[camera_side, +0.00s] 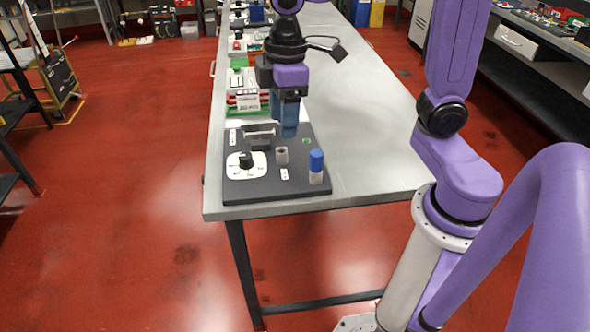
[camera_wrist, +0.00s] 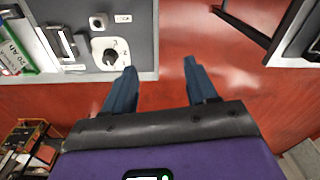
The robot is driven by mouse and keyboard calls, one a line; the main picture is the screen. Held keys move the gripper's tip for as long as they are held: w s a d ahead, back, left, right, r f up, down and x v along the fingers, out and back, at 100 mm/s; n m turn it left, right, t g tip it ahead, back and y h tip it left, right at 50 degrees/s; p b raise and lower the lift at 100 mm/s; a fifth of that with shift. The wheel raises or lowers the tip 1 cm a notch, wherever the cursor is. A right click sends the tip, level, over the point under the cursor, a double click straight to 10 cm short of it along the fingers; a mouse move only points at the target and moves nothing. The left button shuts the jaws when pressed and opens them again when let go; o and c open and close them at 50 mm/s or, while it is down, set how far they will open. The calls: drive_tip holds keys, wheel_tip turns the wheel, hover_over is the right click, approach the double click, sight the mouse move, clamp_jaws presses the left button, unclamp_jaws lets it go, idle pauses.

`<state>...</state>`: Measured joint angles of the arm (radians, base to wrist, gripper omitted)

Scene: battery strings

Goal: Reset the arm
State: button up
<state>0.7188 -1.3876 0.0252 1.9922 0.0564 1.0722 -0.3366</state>
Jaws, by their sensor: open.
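My gripper (camera_side: 290,134) is above the dark panel (camera_side: 240,190) in the side view, pointing down with blue fingers. In the wrist view the two fingers (camera_wrist: 160,68) are spread apart with nothing between them. The panel carries a black knob on a white dial (camera_side: 246,160), a small grey socket (camera_side: 281,156), a grey clamp-like device (camera_side: 259,138) and an upright cylinder with a blue top (camera_side: 316,166). The wrist view shows the dial (camera_wrist: 110,53), the socket (camera_wrist: 98,21) and the clamp-like device (camera_wrist: 68,44); the blue-topped cylinder does not show there.
The panel lies near the front end of a long metal table (camera_side: 375,150). A labelled box with green and red parts (camera_side: 244,97) stands behind it, and more items line the table's left side. The table's right side is clear. Red floor surrounds it.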

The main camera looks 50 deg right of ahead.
drive_tip(key=s+d+f, duration=0.2)
drive_tip(key=s, duration=0.6)
drive_tip(key=s+d+f+n, duration=0.1)
drive_tip(key=s+d+f, duration=0.2)
drive_tip(key=s, duration=0.5)
drive_tip(key=shift+s, duration=0.3)
